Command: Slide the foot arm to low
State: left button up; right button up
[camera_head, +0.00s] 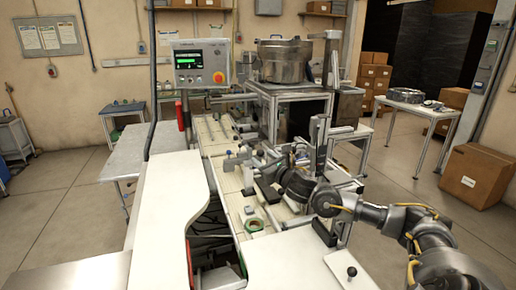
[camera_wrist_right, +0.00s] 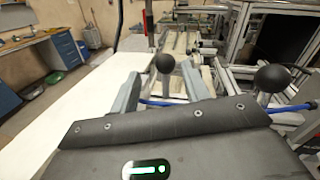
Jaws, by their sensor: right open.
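My right gripper (camera_head: 268,166) reaches in from the right over the machine's conveyor section in the head view. In the right wrist view its two grey fingers (camera_wrist_right: 160,88) are spread open, with a black ball knob (camera_wrist_right: 165,63) on a stem showing between them. I cannot tell whether they touch it. A second black ball knob (camera_wrist_right: 272,78) stands to the right, outside the fingers. No label shows which knob belongs to the foot arm, and its low mark is not readable. In the head view the gripper and wrist hide that area. My left gripper is not in view.
Metal posts (camera_head: 320,140) rise close beside my right wrist. A black knob (camera_head: 352,271) sits at front right.

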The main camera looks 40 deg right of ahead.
aim_at(263, 153)
jog(key=w, duration=0.1)
jog(key=w+d+p, duration=0.1)
jog(key=w, duration=0.1)
jog(key=shift+w+d+r+p, duration=0.15)
jog(key=shift+d+r+p, duration=0.15)
jog(key=shift+r, duration=0.05)
jog(key=shift+w+f, duration=0.2)
jog(key=shift+w, duration=0.6)
jog(key=shift+w+a+f, duration=0.1)
jog(key=shift+w+a, duration=0.05)
jog(key=shift+w, duration=0.15)
jog(key=shift+s, duration=0.2)
jog(key=shift+c, duration=1)
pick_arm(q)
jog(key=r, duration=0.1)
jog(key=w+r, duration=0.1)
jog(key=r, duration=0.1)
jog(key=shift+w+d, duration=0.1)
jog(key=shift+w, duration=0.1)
pick_arm(e)
grip_shut()
